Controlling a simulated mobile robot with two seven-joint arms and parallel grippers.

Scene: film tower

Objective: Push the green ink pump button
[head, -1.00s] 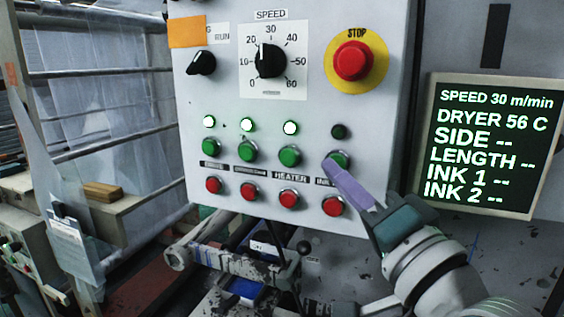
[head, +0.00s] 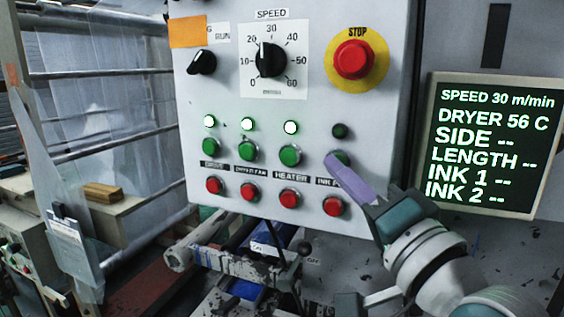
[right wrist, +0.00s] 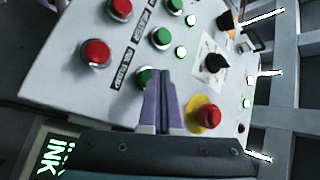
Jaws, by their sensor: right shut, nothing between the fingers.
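The green ink pump button (head: 343,157) is the rightmost in the row of green buttons on the white control panel (head: 300,105). Its lamp (head: 339,131) above is dark, while the other three lamps are lit. My right gripper (head: 330,160) is shut and empty, its purple fingertips at the button and covering part of it. Whether they touch it I cannot tell. In the right wrist view the gripper (right wrist: 163,76) points at the panel, with the green button (right wrist: 143,77) partly hidden beside the fingertips. My left gripper is not in view.
A red ink pump button (head: 335,206) sits just below, and the red STOP button (head: 354,59) on its yellow disc is above. A display board (head: 486,145) stands to the right, reading INK 1 and INK 2 as dashes. Rollers and film (head: 95,100) are at left.

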